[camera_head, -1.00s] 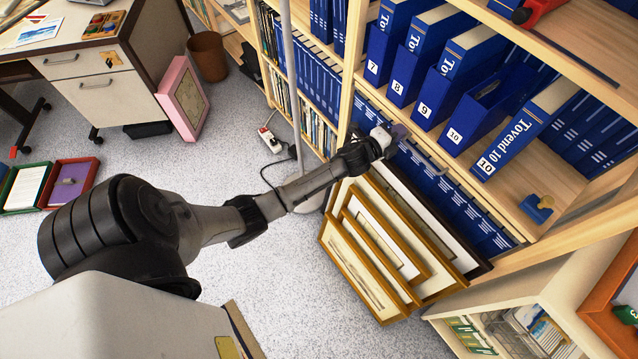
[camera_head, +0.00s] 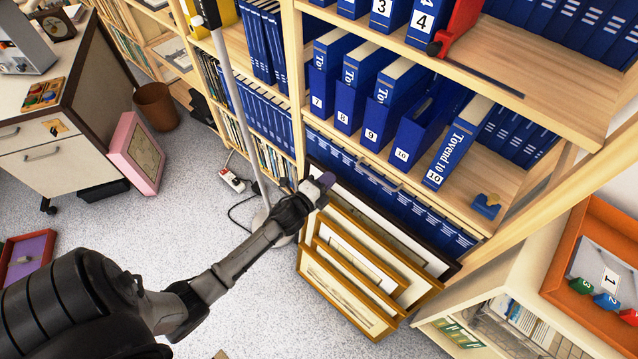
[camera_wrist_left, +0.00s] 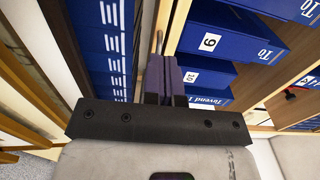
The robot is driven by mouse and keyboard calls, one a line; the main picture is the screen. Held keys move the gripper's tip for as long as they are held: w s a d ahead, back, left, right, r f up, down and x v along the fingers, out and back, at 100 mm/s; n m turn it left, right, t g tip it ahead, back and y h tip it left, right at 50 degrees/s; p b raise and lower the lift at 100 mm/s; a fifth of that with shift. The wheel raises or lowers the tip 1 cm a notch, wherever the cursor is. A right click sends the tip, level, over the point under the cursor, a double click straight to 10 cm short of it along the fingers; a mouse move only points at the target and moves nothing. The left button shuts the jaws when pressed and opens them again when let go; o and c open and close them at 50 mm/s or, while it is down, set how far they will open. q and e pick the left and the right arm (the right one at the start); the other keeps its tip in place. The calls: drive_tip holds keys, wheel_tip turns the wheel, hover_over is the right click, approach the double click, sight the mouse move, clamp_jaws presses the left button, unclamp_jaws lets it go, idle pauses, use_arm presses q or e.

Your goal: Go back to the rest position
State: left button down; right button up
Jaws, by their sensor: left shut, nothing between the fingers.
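My left gripper (camera_head: 322,183) reaches in from the lower left in the head view. Its tip is in front of the lower shelf of blue binders, above the leaning framed prints (camera_head: 352,287). In the left wrist view its purple-grey fingers (camera_wrist_left: 164,80) are together with nothing between them. The framed prints stand on the floor, leaning in a row against the bookcase (camera_head: 440,185). My right gripper is not in view.
Numbered blue binders (camera_head: 398,135) fill the bookcase shelves. A thin metal pole (camera_head: 235,100) stands left of the gripper. A pink-framed print (camera_head: 137,155) leans by the desk (camera_head: 75,110). A low cabinet (camera_head: 540,260) is at right. Speckled floor lies open at centre left.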

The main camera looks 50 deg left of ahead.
use_arm(q)
drive_tip(key=s, duration=0.3)
drive_tip(key=shift+s+d, duration=0.1)
drive_tip(key=shift+d, duration=0.1)
